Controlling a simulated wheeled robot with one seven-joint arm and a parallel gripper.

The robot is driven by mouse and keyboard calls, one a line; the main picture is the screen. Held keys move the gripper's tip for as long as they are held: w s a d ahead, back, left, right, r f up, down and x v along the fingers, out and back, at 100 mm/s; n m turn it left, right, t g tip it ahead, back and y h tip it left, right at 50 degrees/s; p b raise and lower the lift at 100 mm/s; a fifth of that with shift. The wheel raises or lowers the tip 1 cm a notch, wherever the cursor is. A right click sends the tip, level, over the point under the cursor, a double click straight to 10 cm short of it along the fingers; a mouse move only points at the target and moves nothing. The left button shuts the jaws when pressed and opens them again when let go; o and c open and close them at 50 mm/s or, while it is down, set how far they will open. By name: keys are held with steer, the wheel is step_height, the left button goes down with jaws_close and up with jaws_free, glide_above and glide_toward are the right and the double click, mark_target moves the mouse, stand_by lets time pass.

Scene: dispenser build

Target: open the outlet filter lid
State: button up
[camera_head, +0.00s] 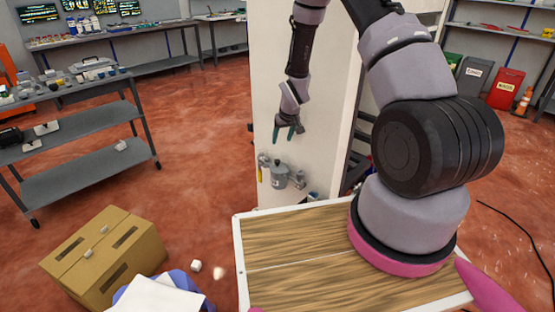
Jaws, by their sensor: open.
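A small grey canister-like fitting (279,175) sits low on the front of a tall white panel (320,80), with smaller fittings on both sides. It may be the outlet filter, but its lid is too small to make out. My gripper (287,132) hangs above it in the picture, fingers pointing down. Its teal fingertips are apart, with nothing visible between them. The gripper appears clear of the fitting, though the depth between them is hard to judge.
A brown cardboard box (118,250) with small white pieces on top stands on the floor at lower left. A grey shelf cart (85,180) stands at left, a workbench (110,38) behind. Red and grey bins are at far right. Open red floor lies left of the panel.

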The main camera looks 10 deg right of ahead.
mark_target(277, 161)
steer(key=x, duration=0.4)
steer(key=s+x, duration=0.1)
steer(key=x, duration=0.8)
steer(key=shift+s+f, duration=0.2)
steer(key=shift+f, duration=0.05)
jaws_close()
stand_by(0.9)
